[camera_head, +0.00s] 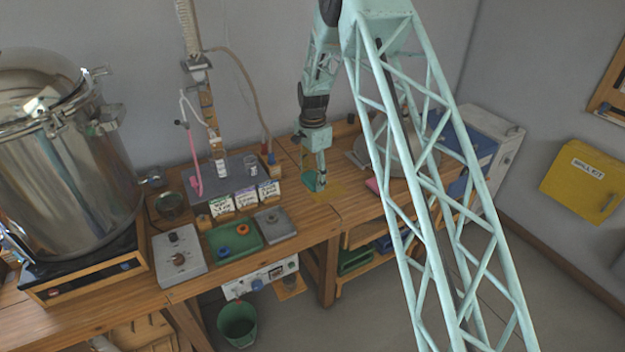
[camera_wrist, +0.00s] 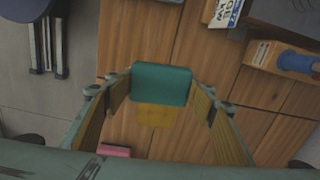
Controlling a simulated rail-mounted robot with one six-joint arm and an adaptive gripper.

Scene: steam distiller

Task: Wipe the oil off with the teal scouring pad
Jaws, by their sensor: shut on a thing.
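My gripper (camera_head: 319,182) is low over the wooden bench, with its jaws shut on the teal scouring pad (camera_head: 311,180). In the wrist view the teal pad (camera_wrist: 161,82) spans the space between the two fingertips. The oil (camera_head: 331,193) shows as a yellow patch on the bench, just right of and in front of the pad. In the wrist view the yellow oil patch (camera_wrist: 155,115) lies directly below the pad in the picture, and the pad may hide part of it. I cannot tell whether the pad touches the bench.
Small labelled boxes (camera_head: 246,199) and a green tray (camera_head: 233,240) stand left of my gripper. A pink item (camera_head: 373,186) lies to the right; the wrist view shows a pink item (camera_wrist: 115,151) too. A large steel vessel (camera_head: 62,165) fills the far left.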

